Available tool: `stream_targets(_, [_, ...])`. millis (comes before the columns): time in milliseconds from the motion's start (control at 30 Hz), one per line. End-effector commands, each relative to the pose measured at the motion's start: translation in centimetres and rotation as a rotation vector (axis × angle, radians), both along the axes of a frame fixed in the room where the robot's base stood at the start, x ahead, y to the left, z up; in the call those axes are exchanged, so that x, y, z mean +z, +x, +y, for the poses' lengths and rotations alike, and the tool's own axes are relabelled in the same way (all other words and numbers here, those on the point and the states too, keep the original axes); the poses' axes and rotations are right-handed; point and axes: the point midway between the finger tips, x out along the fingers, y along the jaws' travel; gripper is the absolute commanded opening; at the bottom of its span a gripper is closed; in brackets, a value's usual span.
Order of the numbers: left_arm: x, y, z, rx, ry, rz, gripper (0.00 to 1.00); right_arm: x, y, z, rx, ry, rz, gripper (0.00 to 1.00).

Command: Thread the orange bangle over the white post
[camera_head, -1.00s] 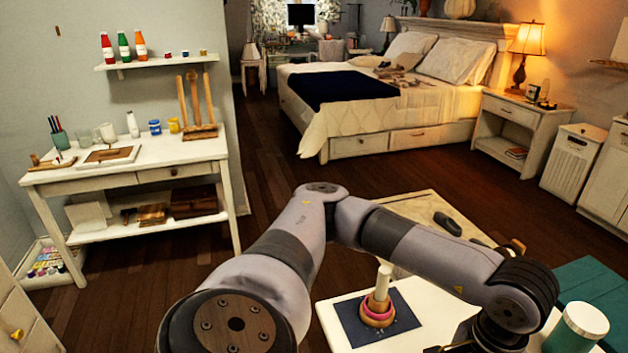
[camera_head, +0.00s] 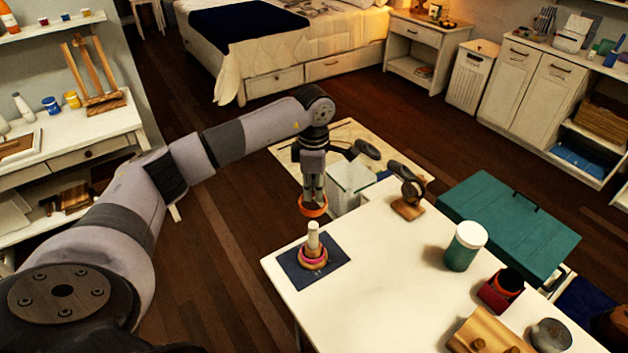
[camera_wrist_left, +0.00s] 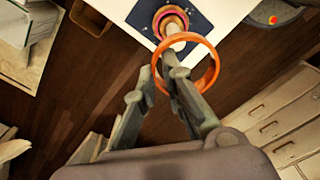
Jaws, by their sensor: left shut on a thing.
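The orange bangle (camera_head: 313,206) is held in my left gripper (camera_head: 313,190), whose fingers point down. The gripper is shut on one side of the ring. The white post (camera_head: 313,236) stands upright on a dark blue mat (camera_head: 335,270) near the table's left corner. A pink ring and wooden-coloured rings (camera_head: 314,257) lie around its base. In the head view the bangle appears above and behind the post, apart from it. In the left wrist view the bangle (camera_wrist_left: 215,66) overlaps the post (camera_wrist_left: 174,38) in the picture. My right gripper is not in view.
On the white table (camera_head: 385,300) stand a wooden stand (camera_head: 408,207), a green jar with a white lid (camera_head: 464,246), a dark red box (camera_head: 499,292) and a wooden holder (camera_head: 488,332). A teal case (camera_head: 510,225) lies behind. The table around the mat is mostly clear.

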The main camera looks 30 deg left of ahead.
Motion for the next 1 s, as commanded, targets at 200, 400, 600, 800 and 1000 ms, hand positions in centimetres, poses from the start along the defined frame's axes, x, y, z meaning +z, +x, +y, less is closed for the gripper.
stream_targets(200, [-1.0,0.0,0.0,0.001,0.0,0.0,0.0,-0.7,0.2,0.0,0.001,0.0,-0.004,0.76])
stream_targets(400, [-2.4,0.0,0.0,-0.001,0.0,0.0,0.0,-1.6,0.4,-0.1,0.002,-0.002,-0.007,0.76])
stream_targets(600, [-4.0,0.0,-0.1,-0.002,0.0,0.0,0.0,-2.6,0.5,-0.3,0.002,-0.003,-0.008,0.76])
stream_targets(800, [-5.6,0.0,-0.1,-0.002,-0.001,-0.001,0.0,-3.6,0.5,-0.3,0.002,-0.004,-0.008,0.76])
stream_targets(1000, [-7.3,0.0,0.0,-0.002,0.0,0.0,0.0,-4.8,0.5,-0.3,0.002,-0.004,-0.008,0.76])
